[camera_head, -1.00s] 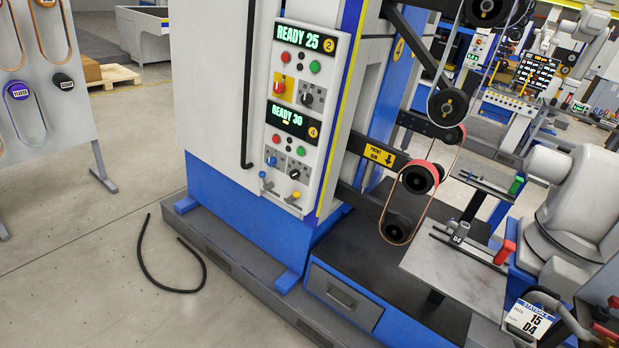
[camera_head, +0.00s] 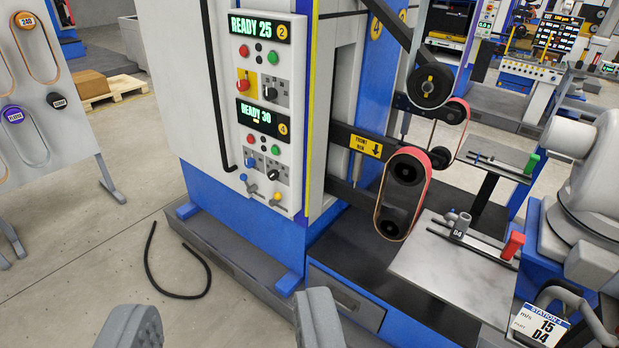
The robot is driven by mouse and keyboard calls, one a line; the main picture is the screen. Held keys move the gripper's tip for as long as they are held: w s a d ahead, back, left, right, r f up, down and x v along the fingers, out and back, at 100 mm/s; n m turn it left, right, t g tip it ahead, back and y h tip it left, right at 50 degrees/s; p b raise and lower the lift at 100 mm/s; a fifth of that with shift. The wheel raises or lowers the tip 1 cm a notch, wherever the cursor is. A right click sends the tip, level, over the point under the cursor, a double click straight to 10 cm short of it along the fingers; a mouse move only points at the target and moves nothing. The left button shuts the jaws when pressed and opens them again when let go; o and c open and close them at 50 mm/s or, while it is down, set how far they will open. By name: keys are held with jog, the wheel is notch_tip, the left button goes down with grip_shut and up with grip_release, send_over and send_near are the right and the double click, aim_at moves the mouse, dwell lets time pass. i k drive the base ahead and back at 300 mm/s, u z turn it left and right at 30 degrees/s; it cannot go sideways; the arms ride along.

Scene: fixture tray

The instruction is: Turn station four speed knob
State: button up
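The control panel (camera_head: 292,200) stands upright on the machine, left of centre. Its lower display (camera_head: 258,114) reads READY 30 and carries a yellow 4 badge. Below it are a red button (camera_head: 250,139), a green button (camera_head: 275,150), a blue knob (camera_head: 250,163) and a black knob (camera_head: 272,176). The knobs' labels are too small to read, so I cannot confirm which is speed. My gripper (camera_head: 222,308) shows as two grey fingers at the bottom edge, wide apart with nothing between them. It is apart from the panel.
The upper display (camera_head: 257,27) reads READY 25, badge 2, above a red knob (camera_head: 243,85) and another black knob (camera_head: 269,93). Levers (camera_head: 252,186) stick out below the station-four knobs. A black cable (camera_head: 155,270) lies on the floor. Sanding belts (camera_head: 404,194) stand to the right.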

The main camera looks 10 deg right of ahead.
aim_at(273, 175)
jog(key=k, duration=0.6)
jog(key=u, duration=0.4)
jog(key=i, duration=2.15)
jog(key=z, duration=0.7)
